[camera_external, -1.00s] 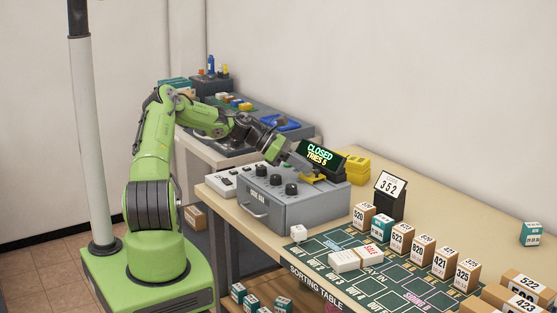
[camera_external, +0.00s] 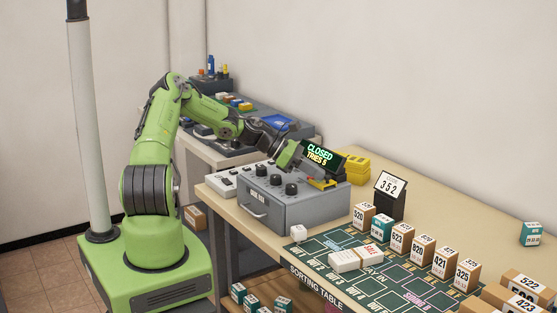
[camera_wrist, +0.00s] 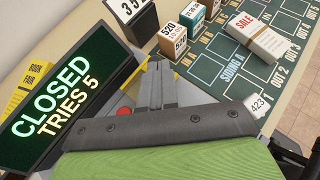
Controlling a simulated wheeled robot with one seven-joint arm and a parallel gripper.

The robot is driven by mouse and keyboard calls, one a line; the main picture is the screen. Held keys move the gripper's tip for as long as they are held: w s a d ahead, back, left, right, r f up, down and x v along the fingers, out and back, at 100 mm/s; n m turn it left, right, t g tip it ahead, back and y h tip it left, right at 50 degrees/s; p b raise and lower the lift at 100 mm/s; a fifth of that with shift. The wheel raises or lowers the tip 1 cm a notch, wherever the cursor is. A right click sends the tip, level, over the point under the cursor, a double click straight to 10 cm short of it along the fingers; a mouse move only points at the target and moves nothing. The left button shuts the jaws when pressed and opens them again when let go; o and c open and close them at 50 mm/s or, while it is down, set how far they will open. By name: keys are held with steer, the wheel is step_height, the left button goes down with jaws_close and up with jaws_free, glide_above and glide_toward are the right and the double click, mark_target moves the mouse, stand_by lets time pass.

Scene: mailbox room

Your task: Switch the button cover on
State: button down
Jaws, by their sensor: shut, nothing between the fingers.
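The grey control box (camera_external: 300,213) with black knobs stands on the table. A yellow piece with dark marks (camera_external: 324,184), seemingly the button cover or its surround, sits on its top at the right, below the lit sign. My gripper (camera_external: 308,174) is at this piece, low over the box top. In the wrist view my gripper's fingers (camera_wrist: 156,82) are together and empty. A red button (camera_wrist: 125,111) shows just left of the fingers, partly hidden by my wrist. I cannot tell whether the cover is raised or lowered, or whether the fingers touch it.
The sign (camera_external: 323,156) reads CLOSED, TRIES 5 and stands close behind my gripper. A black stand showing 352 (camera_external: 389,198) is to the right. Numbered boxes (camera_external: 421,249) and white packages (camera_external: 357,257) lie on the green sorting mat (camera_external: 322,245).

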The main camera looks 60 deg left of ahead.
steer(key=f+p+v, duration=0.1)
steer(key=p+v, duration=0.2)
steer(key=v, duration=1.1)
steer(key=shift+a+p, duration=0.2)
steer(key=shift+p, duration=0.1)
steer(key=shift+s, duration=0.15)
steer(key=s+d+r+m+g+y, duration=0.3)
steer(key=d+m, duration=0.4)
steer(key=s+d+r+m+g+y, duration=0.2)
steer(key=s+d+r+m+g, duration=0.15)
steer(key=d+m, duration=0.25)
steer(key=s+d+r+m+t+y, duration=0.1)
steer(key=s+r+m, duration=0.2)
steer(key=s, duration=0.3)
steer(key=s+d+r+m+t+y, duration=0.1)
steer(key=s+d+r+m, duration=0.1)
steer(key=s+m, duration=0.4)
steer(key=s+d+r+m+t+y, duration=0.1)
steer(key=s+d+r+m, duration=0.1)
steer(key=s+r+m, duration=0.2)
steer(key=s+m, duration=0.1)
steer(key=s, duration=0.2)
steer(key=shift+s+d+t, duration=0.2)
steer(key=shift+d+t, duration=0.05)
steer(key=shift+t, duration=0.1)
